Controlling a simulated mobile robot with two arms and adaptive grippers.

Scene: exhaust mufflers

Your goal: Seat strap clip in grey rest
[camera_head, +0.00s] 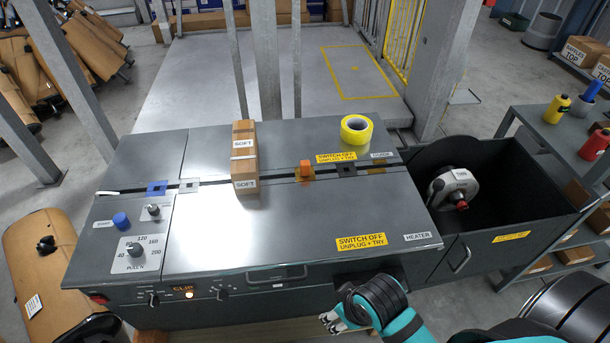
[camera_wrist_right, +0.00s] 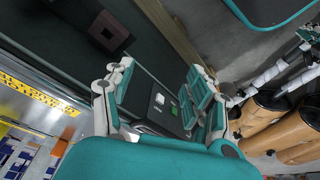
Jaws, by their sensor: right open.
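A strapping bench (camera_head: 290,225) has a slot running across its top. On the slot sit a blue block (camera_head: 157,188), a light grey square plate with a dark centre (camera_head: 189,185), an orange block (camera_head: 306,171) and a dark grey square plate (camera_head: 346,170). I cannot tell which is the strap clip or the grey rest. My right gripper (camera_head: 334,322) is low at the bench's front edge, apart from these pieces. In the right wrist view my right gripper (camera_wrist_right: 158,95) has its fingers spread and empty, with a dark panel with a green spot (camera_wrist_right: 174,110) beyond them. My left gripper is not in view.
A brown carton marked SOFT (camera_head: 245,160) stands across the slot. A yellow tape roll (camera_head: 356,130) lies at the back right.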

